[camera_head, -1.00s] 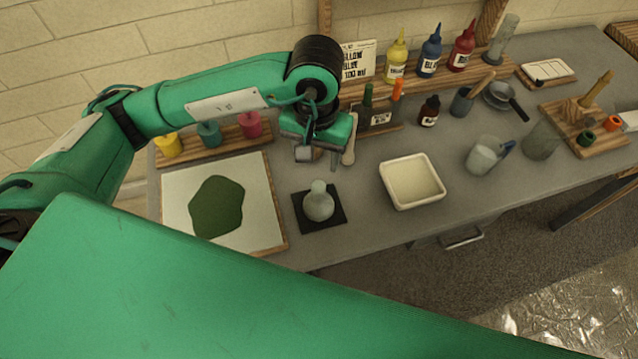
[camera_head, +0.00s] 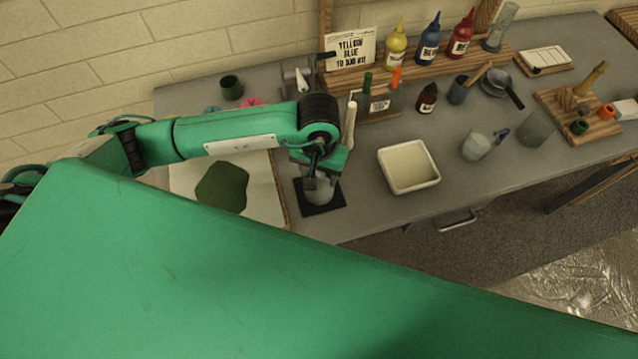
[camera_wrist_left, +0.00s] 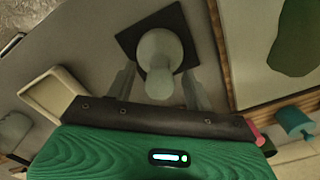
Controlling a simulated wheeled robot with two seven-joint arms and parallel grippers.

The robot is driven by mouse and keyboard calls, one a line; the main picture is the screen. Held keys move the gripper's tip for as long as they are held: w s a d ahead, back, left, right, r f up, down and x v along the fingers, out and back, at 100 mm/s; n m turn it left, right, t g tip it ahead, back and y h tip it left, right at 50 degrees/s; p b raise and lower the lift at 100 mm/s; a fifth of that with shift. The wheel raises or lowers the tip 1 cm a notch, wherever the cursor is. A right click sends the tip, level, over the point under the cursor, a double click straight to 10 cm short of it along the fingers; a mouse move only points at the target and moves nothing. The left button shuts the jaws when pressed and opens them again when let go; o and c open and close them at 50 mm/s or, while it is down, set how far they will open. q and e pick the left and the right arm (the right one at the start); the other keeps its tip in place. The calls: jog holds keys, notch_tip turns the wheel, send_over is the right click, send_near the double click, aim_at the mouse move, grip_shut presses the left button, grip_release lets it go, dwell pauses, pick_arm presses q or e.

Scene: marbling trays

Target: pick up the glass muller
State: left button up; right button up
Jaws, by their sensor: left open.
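The glass muller (camera_head: 319,192) is a pale grey-green glass piece with a round base and a narrower knob. It stands on a black square mat (camera_head: 324,207) and is partly hidden by my gripper in the head view. My left gripper (camera_head: 322,184) is open and over the muller. In the left wrist view the muller (camera_wrist_left: 160,52) stands between the two open fingers of my left gripper (camera_wrist_left: 160,88), with its knob toward the palm. I cannot tell whether a finger touches it. My right gripper is not in view.
A white slab (camera_head: 262,205) with a dark green patch lies left of the mat. A cream tray (camera_head: 409,187) stands to the right. A white spatula (camera_head: 350,125), bottles, and a rack (camera_head: 378,104) stand behind. Beakers (camera_head: 476,147) stand further right.

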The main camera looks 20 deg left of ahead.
pick_arm(q)
jog(key=shift+f, duration=1.2)
grip_shut()
